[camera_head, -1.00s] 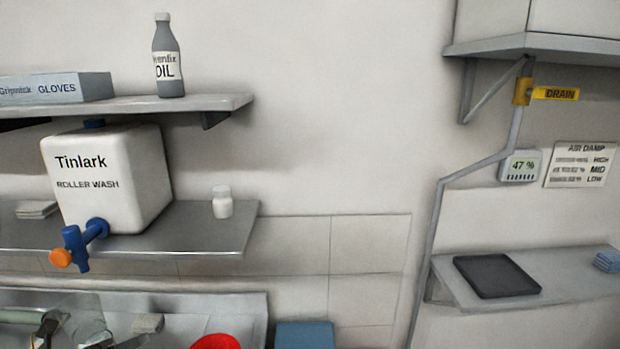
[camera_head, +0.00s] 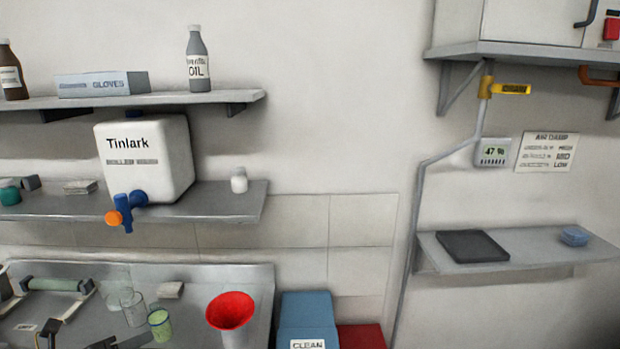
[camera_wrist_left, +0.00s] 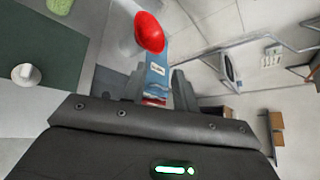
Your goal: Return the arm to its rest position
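My left gripper (camera_wrist_left: 158,88) shows in the left wrist view with its two grey fingers apart and nothing between them. Behind the gap are a blue bin and a red funnel. In the head view only a dark part of this gripper (camera_head: 122,341) shows at the bottom edge, near a green-tinted glass (camera_head: 159,325) on the steel bench. From this view I cannot tell whether it touches anything. My right gripper is in neither view.
A steel bench (camera_head: 245,285) holds the red funnel (camera_head: 231,310), clear glasses and a green roller (camera_head: 55,284). The blue bin (camera_head: 306,315) stands right of it. A white Tinlark tank (camera_head: 150,155) with a tap sits on a shelf above. A shelf with a black tray (camera_head: 472,246) is at right.

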